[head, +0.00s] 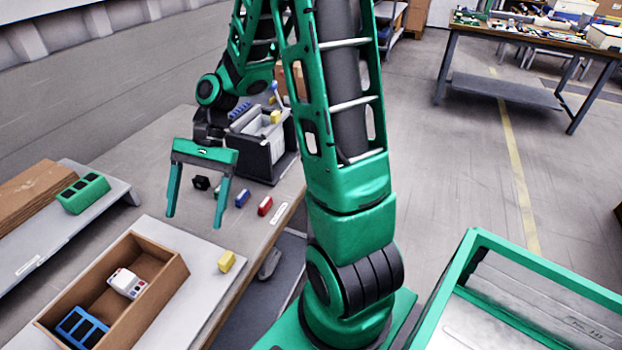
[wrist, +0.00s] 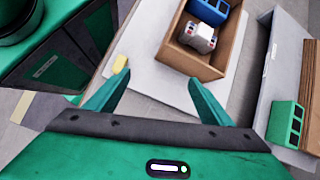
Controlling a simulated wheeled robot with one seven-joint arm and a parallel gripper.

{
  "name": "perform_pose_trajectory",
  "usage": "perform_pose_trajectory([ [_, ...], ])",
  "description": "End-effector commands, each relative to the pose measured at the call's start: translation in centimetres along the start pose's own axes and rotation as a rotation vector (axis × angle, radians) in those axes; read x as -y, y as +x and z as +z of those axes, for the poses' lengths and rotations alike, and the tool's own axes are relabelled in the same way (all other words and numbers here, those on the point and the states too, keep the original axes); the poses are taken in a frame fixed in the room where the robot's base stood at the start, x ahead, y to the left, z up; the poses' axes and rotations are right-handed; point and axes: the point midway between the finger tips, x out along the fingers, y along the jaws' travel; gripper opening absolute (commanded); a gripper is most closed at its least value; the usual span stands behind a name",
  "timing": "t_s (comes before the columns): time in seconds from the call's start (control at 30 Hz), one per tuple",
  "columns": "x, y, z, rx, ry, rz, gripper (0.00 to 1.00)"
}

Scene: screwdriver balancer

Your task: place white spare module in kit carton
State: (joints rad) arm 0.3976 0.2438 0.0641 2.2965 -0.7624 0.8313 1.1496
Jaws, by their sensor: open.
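The white spare module (head: 127,283), with small dark and red marks on one side, lies inside the open brown kit carton (head: 168,284). A blue slotted module (head: 82,327) lies in the carton's near end. In the wrist view the white module (wrist: 198,38) sits beside the blue one (wrist: 208,11) within the carton walls (wrist: 172,50). My gripper (head: 194,221) is open and empty, above the table and beyond the carton. Its two fingers also show apart in the wrist view (wrist: 155,92), clear of the carton.
A yellow block (head: 226,261) lies right of the carton on the light mat (head: 203,252). A green slotted module (head: 83,193) sits on the left shelf.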

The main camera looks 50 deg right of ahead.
Motion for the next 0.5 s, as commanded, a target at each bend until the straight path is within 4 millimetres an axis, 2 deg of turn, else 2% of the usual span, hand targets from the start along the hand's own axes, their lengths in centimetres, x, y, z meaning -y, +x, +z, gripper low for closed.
perform_pose_trajectory([
  [0.27,-7.1,-5.2,-0.4,-0.279,-0.173,0.109,0.75],
  [0.5,-14.4,-9.3,0.8,-0.440,-0.289,0.210,0.75],
])
